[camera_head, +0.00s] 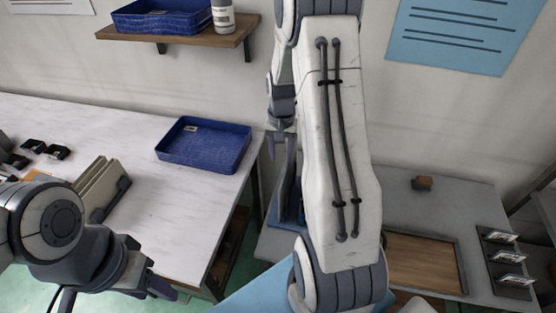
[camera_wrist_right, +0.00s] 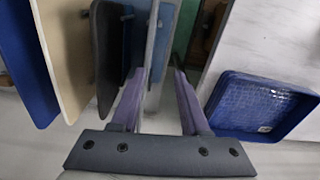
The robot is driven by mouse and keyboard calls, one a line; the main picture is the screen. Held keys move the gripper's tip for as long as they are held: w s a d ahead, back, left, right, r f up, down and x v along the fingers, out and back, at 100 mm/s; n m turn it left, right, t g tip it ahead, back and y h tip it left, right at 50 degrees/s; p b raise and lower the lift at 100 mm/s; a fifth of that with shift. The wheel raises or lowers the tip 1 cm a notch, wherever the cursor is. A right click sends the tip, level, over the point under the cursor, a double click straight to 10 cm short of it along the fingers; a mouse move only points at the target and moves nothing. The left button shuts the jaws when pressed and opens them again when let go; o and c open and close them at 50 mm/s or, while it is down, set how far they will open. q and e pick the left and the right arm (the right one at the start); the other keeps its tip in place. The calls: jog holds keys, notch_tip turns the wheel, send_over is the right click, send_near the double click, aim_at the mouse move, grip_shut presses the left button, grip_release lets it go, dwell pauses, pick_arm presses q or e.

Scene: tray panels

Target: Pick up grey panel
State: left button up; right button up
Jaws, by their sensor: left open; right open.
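A dark grey panel (camera_wrist_right: 108,60) stands upright in the right wrist view, beside a beige panel (camera_wrist_right: 60,55) and a blue panel (camera_wrist_right: 22,65) to its left. My right gripper (camera_wrist_right: 160,75) is open and empty; its left finger overlaps the grey panel's lower right edge in the picture, and I cannot tell whether they touch. In the head view, my right gripper (camera_head: 281,155) points down above a blue upright piece (camera_head: 291,195); the grey panel is not discernible there, with my arm blocking much of the area. My left gripper (camera_head: 152,286) is open and empty at the lower left.
A blue tray (camera_head: 203,160) lies on the white table (camera_head: 130,130); it also shows in the right wrist view (camera_wrist_right: 240,125). Light panels (camera_head: 98,188) stand in a dark rack. On the right, a grey table (camera_head: 455,200) holds a wooden-bottomed tray (camera_head: 422,232). A shelf hangs above.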

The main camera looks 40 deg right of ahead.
aim_at(288, 173)
jog(key=d+f, duration=0.1)
jog(key=d, duration=0.1)
jog(key=shift+d+f+m, duration=0.35)
jog(key=shift+d+m, duration=0.05)
jog(key=f+p, duration=0.1)
jog(key=f, duration=0.5)
jog(key=f+p, duration=0.1)
jog(key=f, duration=0.2)
jog(key=shift+w+d+p, duration=0.15)
jog(key=shift+d+p, duration=0.1)
jog(key=shift+p, duration=0.1)
jog(key=shift+f, duration=0.5)
pick_arm(q)
jog(key=r, duration=0.1)
jog(key=w+r, duration=0.1)
jog(key=r, duration=0.1)
pick_arm(e)
grip_shut()
